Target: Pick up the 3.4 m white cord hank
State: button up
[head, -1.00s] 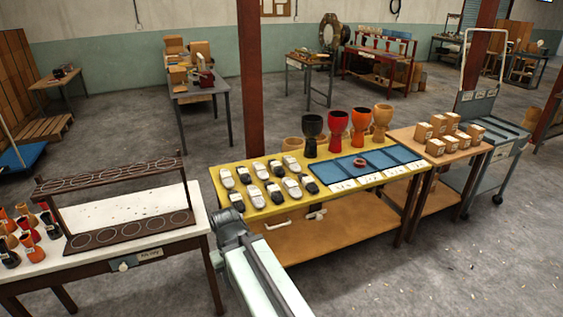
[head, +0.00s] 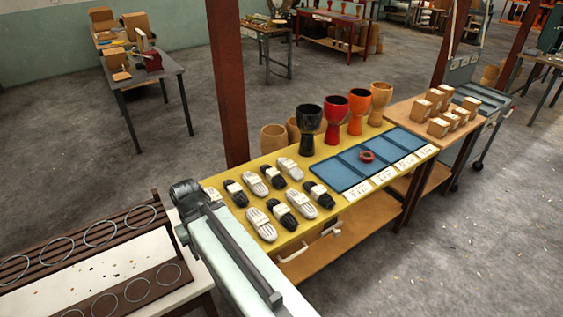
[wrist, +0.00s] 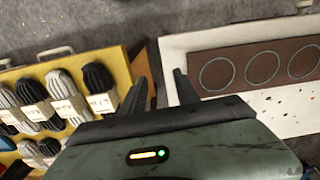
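Several white cord hanks, one of them (head: 261,223), and black cord hanks, one of them (head: 284,215), lie in two rows on the yellow tabletop (head: 238,218), each with a paper band. The bands are too small to read, so I cannot tell which white hank is 3.4 m. My gripper (head: 187,196) is at the table's left end, beside the hanks. In the wrist view my gripper (wrist: 163,90) has its two fingers apart with nothing between them. A white hank (wrist: 65,92) and a black hank (wrist: 98,84) lie left of the fingers there.
Blue trays (head: 340,174) on the same table hold a red coil (head: 367,156). Goblet drums (head: 334,118) stand along the back edge. A red-brown post (head: 228,90) rises behind the yellow table.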

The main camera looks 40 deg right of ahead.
jog(key=shift+w+a, duration=0.15)
jog(key=shift+w, duration=0.2)
